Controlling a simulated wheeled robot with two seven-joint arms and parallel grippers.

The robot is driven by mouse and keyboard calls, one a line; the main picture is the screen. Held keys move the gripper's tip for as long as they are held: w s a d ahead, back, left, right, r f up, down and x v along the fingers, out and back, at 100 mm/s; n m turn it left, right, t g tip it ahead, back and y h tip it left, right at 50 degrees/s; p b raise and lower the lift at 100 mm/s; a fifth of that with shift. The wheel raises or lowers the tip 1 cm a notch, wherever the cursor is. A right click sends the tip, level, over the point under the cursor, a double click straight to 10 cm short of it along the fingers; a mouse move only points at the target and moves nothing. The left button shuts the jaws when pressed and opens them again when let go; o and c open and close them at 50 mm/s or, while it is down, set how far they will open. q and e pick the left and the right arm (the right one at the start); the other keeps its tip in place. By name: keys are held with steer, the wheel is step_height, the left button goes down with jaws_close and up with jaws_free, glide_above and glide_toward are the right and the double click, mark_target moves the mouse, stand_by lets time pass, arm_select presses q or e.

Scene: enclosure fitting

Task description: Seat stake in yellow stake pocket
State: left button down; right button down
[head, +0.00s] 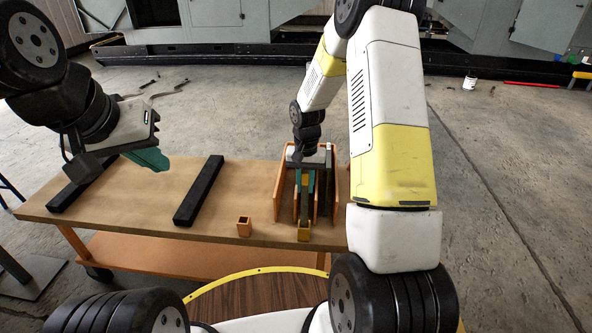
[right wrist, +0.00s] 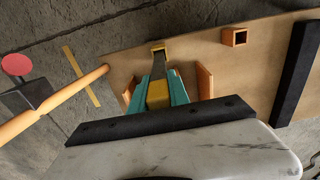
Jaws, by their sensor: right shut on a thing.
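The yellow stake pocket (head: 303,232) stands near the table's front edge, and it also shows in the right wrist view (right wrist: 158,47). My right gripper (head: 304,184) is shut on the stake (right wrist: 157,94), which has a yellowish section between the teal fingers and a darker length beyond. The stake's far end reaches the pocket's mouth in the right wrist view; I cannot tell whether it is inside. My left gripper (head: 151,160) hangs above the table's left part, away from the stake; its finger gap is not clear.
An orange pocket (head: 244,227) stands left of the yellow one. An orange rack (head: 281,179) has upright walls on both sides of my right gripper. Two black bars (head: 199,190) (head: 75,192) lie across the wooden table (head: 140,208). The tabletop between the bars is clear.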

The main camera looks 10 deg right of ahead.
steer(key=c, duration=1.2)
jaws_free()
steer(key=shift+c, duration=0.2)
step_height(320, 180, up, 12)
steer(key=shift+r, duration=0.15)
steer(key=s+a+r+n+t+y, duration=0.1)
steer(key=s+r+n+t, duration=0.1)
steer(key=s+r, duration=0.7)
steer(key=s+a+r+n+t+y, duration=0.1)
steer(key=s+r+t, duration=0.3)
steer(key=s+r, duration=0.4)
steer(key=s, duration=0.7)
steer(key=shift+s+r+n, duration=0.15)
steer(key=shift+r+n, duration=0.2)
steer(key=shift+n, duration=0.05)
steer(key=shift+a, duration=0.1)
